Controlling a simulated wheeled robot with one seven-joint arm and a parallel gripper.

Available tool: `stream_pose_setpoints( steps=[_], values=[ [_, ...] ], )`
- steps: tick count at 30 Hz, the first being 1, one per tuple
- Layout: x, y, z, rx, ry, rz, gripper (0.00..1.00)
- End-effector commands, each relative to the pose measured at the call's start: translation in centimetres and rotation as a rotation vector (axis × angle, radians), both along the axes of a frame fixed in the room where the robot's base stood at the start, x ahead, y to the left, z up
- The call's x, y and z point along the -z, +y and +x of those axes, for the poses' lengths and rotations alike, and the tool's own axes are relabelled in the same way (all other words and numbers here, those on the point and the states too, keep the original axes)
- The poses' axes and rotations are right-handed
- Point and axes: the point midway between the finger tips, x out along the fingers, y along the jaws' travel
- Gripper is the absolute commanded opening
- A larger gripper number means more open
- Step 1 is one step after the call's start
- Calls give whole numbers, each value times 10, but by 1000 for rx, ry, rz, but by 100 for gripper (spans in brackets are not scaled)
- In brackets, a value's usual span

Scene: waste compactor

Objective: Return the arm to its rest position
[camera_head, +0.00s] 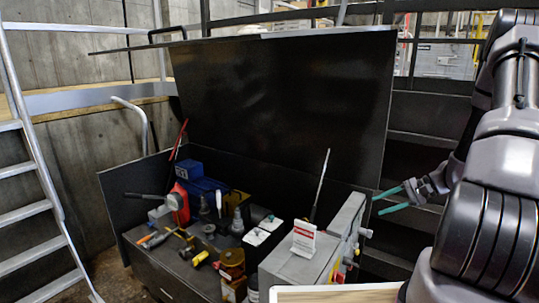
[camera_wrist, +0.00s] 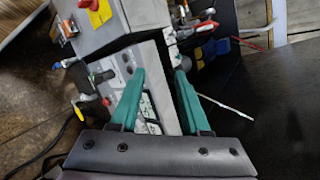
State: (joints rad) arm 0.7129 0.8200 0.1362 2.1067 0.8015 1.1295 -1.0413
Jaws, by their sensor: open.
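My gripper (camera_head: 378,204) is at the right in the head view, its two teal fingers apart and pointing left. Nothing shows between the fingertips. My arm comes down the right side of that view, bent, with its links covering the right edge. In the wrist view my gripper (camera_wrist: 161,73) is also open and empty. Beyond its fingers lies a grey control box (camera_wrist: 145,60) with knobs and fittings. In the head view the same grey box (camera_head: 346,220) stands left of and below the fingers, with a gap seen between them.
A black open-lidded chest (camera_head: 170,277) holds several tools, including a red-and-black tool (camera_head: 178,203). Its raised lid (camera_head: 280,95) stands behind. A white sign (camera_head: 303,238) sits by the grey box. A metal ladder (camera_head: 38,170) is at left. A light wooden surface (camera_head: 335,294) is at the bottom.

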Motion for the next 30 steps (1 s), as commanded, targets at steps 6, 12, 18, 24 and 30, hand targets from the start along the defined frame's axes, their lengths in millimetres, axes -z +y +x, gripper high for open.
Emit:
stream_pose_setpoints(
  steps=[6, 12, 18, 24, 30],
  values=[
    [-90, 31, -7, -144, -18, -189, 46],
    [-161, 60, -29, -231, -52, -365, 46],
    [-225, 87, -61, -275, -118, -537, 46],
    [-279, 108, -101, -278, -215, -693, 46],
    [-324, 121, -146, -245, -344, -820, 46]
  ],
)
